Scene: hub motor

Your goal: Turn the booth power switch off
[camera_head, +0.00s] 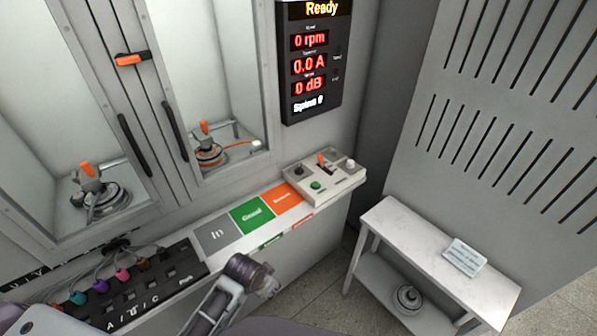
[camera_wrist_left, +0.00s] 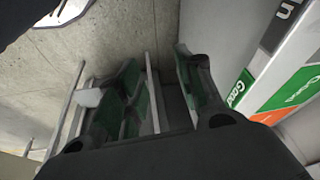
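A pale control box (camera_head: 345,181) sits at the right end of the ledge below the display. It carries an orange lever (camera_head: 321,160), a green button (camera_head: 316,185), a dark knob (camera_head: 298,172) and a white knob (camera_head: 350,163). Their labels are too small to read, so I cannot tell which control is the booth power switch. My left gripper (camera_head: 268,289) is in front of the ledge, below and left of the box, touching none of its controls. In the left wrist view its green-padded fingers (camera_wrist_left: 160,92) are apart with nothing between them. My right gripper is out of view.
The display (camera_head: 315,60) reads Ready and 0 rpm. Grey, green (camera_head: 253,214) and orange zones mark the ledge. A black panel with coloured plugs (camera_head: 140,290) is at lower left. A white side table (camera_head: 420,245) with a card stands right. Booth doors (camera_head: 150,100) are behind.

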